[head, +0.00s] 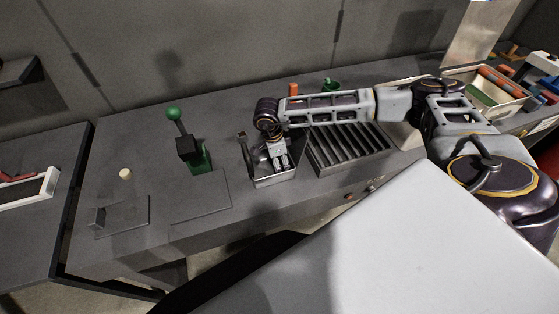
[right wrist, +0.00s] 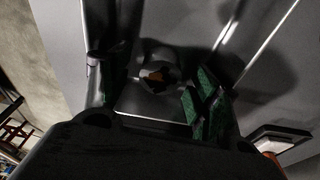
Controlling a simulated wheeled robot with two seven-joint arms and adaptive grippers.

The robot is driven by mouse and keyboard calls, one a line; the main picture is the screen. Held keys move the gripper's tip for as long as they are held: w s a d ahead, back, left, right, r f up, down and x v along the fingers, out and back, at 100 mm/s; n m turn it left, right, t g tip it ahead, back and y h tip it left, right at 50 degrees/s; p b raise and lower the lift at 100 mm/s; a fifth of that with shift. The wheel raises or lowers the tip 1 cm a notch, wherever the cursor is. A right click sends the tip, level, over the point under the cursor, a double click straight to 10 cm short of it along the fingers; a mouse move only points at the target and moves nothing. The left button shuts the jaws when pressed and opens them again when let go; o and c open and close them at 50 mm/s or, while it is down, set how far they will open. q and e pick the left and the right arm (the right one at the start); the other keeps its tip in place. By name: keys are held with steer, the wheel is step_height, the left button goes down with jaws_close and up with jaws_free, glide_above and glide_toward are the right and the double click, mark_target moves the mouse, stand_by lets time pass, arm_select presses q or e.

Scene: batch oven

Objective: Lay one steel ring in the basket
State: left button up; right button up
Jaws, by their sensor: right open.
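The basket (head: 262,182) is a small grey metal container with an upright handle at its left, on the dark bench. My right gripper (head: 281,164) points down over it, its fingertips at or inside its opening. In the right wrist view, the gripper (right wrist: 152,95) is open, with green pads on the right finger. A round grey shape, probably a steel ring (right wrist: 161,61), shows between the fingers, with an orange-brown patch at its middle. It seems to lie apart from both fingers, but the dark picture leaves contact unclear. My left gripper is not in view.
A slotted rack (head: 346,150) stands just right of the basket. A green-knobbed lever (head: 190,148) stands to the left. An orange cylinder (head: 293,91) and a green cup (head: 330,86) are behind. A bin (head: 497,91) is at far right. The bench's left part is mostly free.

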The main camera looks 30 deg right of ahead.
steer(key=shift+r, duration=0.15)
step_height(320, 180, up, 12)
steer(key=a, duration=0.1)
steer(key=shift+w+a+f, duration=0.2)
steer(key=shift+w+a, duration=0.1)
steer(key=shift+a, duration=0.05)
stand_by(0.4)
stand_by(0.3)
